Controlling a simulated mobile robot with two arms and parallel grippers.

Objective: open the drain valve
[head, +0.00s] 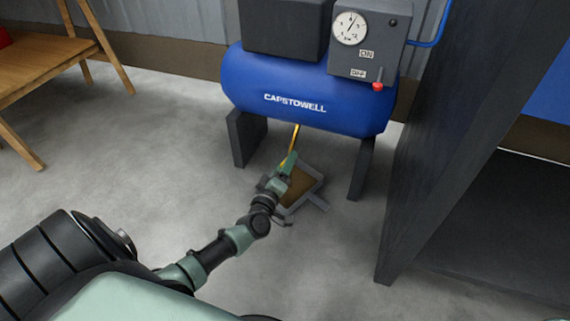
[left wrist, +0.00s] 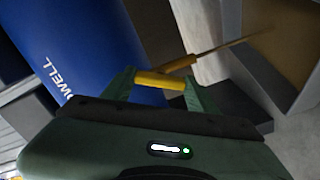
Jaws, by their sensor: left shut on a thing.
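The drain valve's yellow lever (left wrist: 160,80) lies between the fingers of my left gripper (head: 289,161), which is shut on it under the tank. In the head view a yellow line (head: 295,141) shows between the tank and my gripper. The blue tank (head: 305,92) marked CAPSTOWELL stands above on dark legs. My right gripper is not in view.
A grey-rimmed tray (head: 318,183) with a brown inside sits on the floor below the valve. A grey control box (head: 352,60) carries a gauge (head: 350,28) and a red-knobbed switch (head: 378,86). A dark panel (head: 430,150) stands right; a wooden bench (head: 40,62) is left.

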